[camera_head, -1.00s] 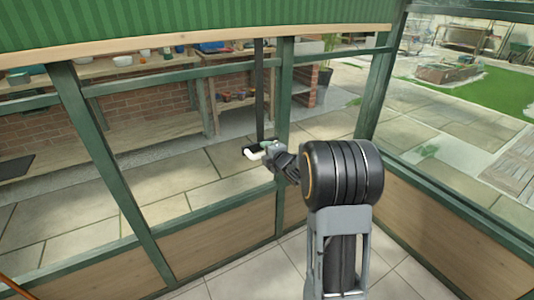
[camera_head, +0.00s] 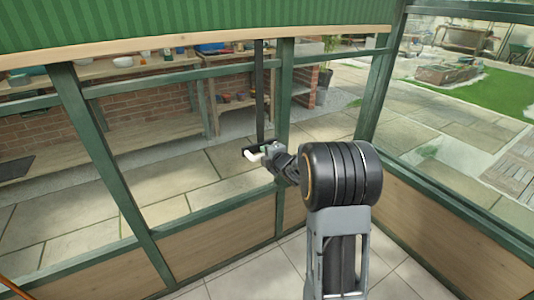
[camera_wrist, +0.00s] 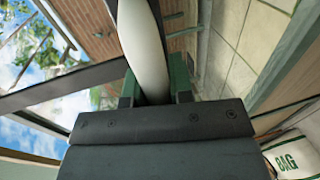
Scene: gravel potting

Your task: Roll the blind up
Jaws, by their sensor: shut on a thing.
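The green ribbed blind (camera_head: 200,22) hangs across the top of the window, with a pale wooden bar (camera_head: 200,44) along its lower edge. A dark rod (camera_head: 260,95) hangs below the bar in front of the glass. At its bottom is a short dark crank arm (camera_head: 251,149) with a white handle (camera_head: 254,156). My gripper (camera_head: 267,152) is shut on the white handle, to the right of the rod. In the wrist view the white handle (camera_wrist: 145,45) runs between the green-tipped fingers of my gripper (camera_wrist: 155,92). The handle's near end is hidden by the gripper body.
Green window posts (camera_head: 105,160) and low wooden panels (camera_head: 225,240) close in the corner around my arm. A bench with pots (camera_head: 150,75) stands beyond the glass. A white bag (camera_wrist: 295,158) shows at the wrist view's lower right. Tiled floor (camera_head: 395,278) is clear at right.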

